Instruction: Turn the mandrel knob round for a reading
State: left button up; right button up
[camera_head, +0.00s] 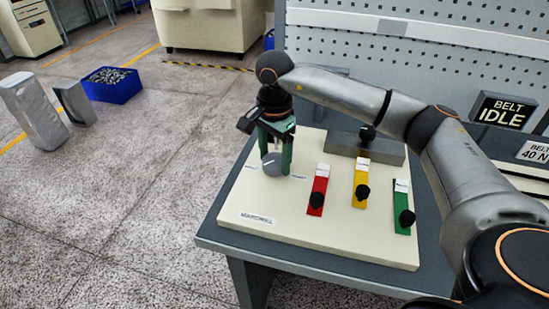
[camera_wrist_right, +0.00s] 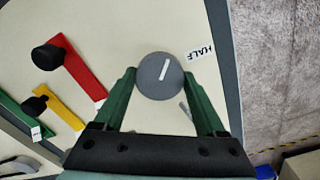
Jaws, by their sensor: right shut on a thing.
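The mandrel knob (camera_head: 271,165) is a round grey dial on the cream panel (camera_head: 330,245). In the right wrist view the knob (camera_wrist_right: 152,88) has a white mark that points up and slightly right. A label reading HALF (camera_wrist_right: 199,53) lies to the right of the knob, and the mark points to the left of it. My right gripper (camera_head: 275,158) reaches down over the knob with its green fingers shut on the knob's two sides. The gripper also shows in the right wrist view (camera_wrist_right: 160,77). My left gripper is in neither view.
Red (camera_head: 317,190), yellow (camera_head: 361,183) and green (camera_head: 402,205) strips with black knobs stand right of the mandrel knob. A grey block (camera_head: 385,149) lies behind them. A sign (camera_head: 503,110) reads BELT IDLE. A blue bin (camera_head: 112,92) stands on the floor.

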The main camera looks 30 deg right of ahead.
aim_at(275, 160)
jog(key=n, duration=0.3)
jog(key=shift+r+n+b, duration=0.1)
jog(key=shift+n+b, duration=0.2)
jog(key=shift+n, duration=2.4)
jog(key=o, duration=1.3)
jog(key=shift+b, duration=0.3)
notch_tip(275, 160, up, 12)
jog(key=shift+r+p, duration=0.25)
jog(key=shift+p, duration=0.3)
